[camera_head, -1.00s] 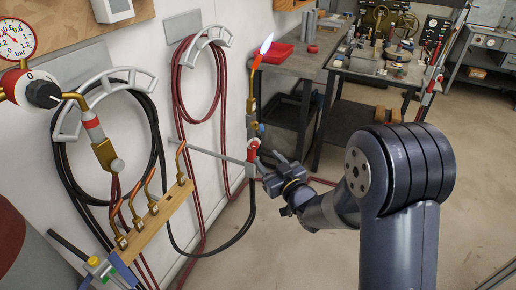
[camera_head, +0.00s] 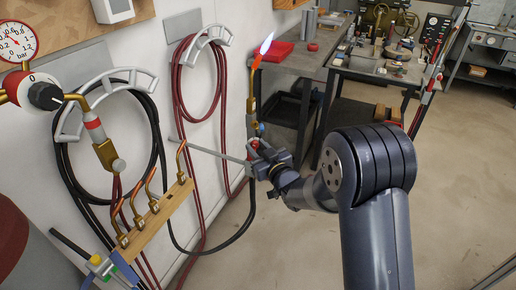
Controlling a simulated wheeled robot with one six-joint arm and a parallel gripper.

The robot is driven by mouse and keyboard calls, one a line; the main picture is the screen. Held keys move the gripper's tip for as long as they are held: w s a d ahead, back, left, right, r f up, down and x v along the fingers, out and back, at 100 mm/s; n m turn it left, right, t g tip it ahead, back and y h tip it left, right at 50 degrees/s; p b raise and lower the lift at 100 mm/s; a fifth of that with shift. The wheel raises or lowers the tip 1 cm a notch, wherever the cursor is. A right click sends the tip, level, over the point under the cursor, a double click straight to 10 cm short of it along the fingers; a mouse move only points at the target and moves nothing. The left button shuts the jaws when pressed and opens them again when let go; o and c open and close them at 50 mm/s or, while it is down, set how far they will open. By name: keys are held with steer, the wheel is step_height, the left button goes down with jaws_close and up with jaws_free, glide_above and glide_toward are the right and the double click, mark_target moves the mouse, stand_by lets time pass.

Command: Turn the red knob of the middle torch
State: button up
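The middle torch (camera_head: 252,104) hangs upright near the wall, with a brass neck and an orange tip. A pale blue-white flame (camera_head: 265,43) burns at its tip. Its red knob (camera_head: 254,144) is low on the torch body and shows only partly, above and behind my gripper. My gripper (camera_head: 257,161) is right at the knob, coming from the right. Its fingers are small and dark and overlap the knob, so I cannot tell whether they are around it, touching it or closed.
A thin grey rod (camera_head: 210,149) runs from the wall side to the torch. A wooden rack with several copper nozzles (camera_head: 155,222) stands left. Red hoses (camera_head: 180,100) hang behind. A workbench with a red tray (camera_head: 277,51) stands beyond. The floor at right is clear.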

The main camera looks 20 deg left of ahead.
steer(key=c, duration=0.6)
steer(key=shift+c, duration=0.2)
steer(key=shift+f+m+b, duration=0.1)
steer(key=shift+m+b, duration=0.2)
steer(key=shift+b, duration=0.1)
steer(key=shift+f+m+b, duration=0.15)
steer(key=shift+m+b, duration=0.35)
steer(key=shift+b, duration=0.25)
steer(key=m+b, duration=0.3)
steer(key=shift+f+t+b, duration=0.1)
steer(key=shift+t+b, duration=0.25)
steer(key=shift+t, duration=0.05)
steer(key=m+t+b, duration=0.1)
steer(key=m+b, duration=0.3)
steer(key=m, duration=0.2)
steer(key=shift+r, duration=0.2)
